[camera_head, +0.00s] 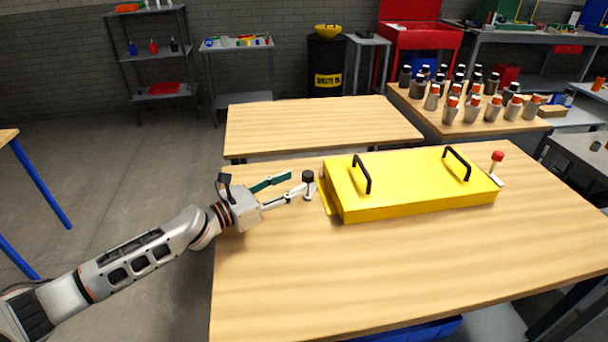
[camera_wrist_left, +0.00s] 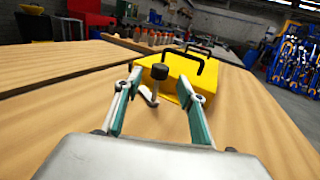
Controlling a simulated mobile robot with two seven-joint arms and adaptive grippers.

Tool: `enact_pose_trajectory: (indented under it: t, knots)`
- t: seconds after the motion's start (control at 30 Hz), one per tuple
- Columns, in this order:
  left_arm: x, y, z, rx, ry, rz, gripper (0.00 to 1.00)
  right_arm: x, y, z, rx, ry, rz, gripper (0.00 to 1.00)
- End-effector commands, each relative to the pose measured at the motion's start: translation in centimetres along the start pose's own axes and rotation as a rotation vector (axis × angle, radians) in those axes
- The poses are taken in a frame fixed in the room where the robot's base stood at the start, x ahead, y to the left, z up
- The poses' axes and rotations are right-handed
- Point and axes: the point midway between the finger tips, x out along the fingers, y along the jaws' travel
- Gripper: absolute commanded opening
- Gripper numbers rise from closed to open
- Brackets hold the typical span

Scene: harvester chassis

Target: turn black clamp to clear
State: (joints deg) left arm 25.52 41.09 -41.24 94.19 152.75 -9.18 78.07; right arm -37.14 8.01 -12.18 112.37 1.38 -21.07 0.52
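The yellow chassis box (camera_head: 410,190) lies on the wooden table with two black handles on its lid. The clamp with a black knob (camera_head: 308,177) stands at its left end, on a light metal arm. In the left wrist view the black clamp knob (camera_wrist_left: 159,72) is ahead, with its curved metal arm below it, beside the yellow box (camera_wrist_left: 180,75). My left gripper (camera_head: 299,183) points at the clamp. Its fingers (camera_wrist_left: 160,92) are spread apart on either side of the knob, with gaps and no visible contact. A red-knobbed clamp (camera_head: 497,158) is at the box's right end. My right gripper is not in view.
The front table (camera_head: 290,280) is clear in front of the box. A second empty table (camera_head: 310,125) stands behind. Several bottles with red and black caps (camera_head: 472,107) stand on a table at the back right.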

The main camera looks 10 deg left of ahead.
Motion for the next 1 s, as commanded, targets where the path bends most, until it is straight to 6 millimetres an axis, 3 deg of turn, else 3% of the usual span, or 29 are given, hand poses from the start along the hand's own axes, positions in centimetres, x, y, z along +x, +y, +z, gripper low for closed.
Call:
enact_pose_trajectory:
  t: [0.2,0.4,0.77,0.93,1.0]
  knots:
    - [3.6,0.0,0.3,0.001,-0.003,0.000,0.40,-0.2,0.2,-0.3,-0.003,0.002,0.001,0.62]
    - [5.7,0.0,0.1,0.001,-0.002,0.001,0.40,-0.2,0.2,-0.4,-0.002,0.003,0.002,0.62]
    - [6.3,0.0,0.1,0.002,-0.001,0.001,0.40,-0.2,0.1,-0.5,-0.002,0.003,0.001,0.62]
    - [6.3,0.0,0.1,0.002,-0.001,0.001,0.00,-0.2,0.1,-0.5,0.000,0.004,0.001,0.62]
    - [6.3,0.0,0.1,0.002,-0.001,0.001,0.01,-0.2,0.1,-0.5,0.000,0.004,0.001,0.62]
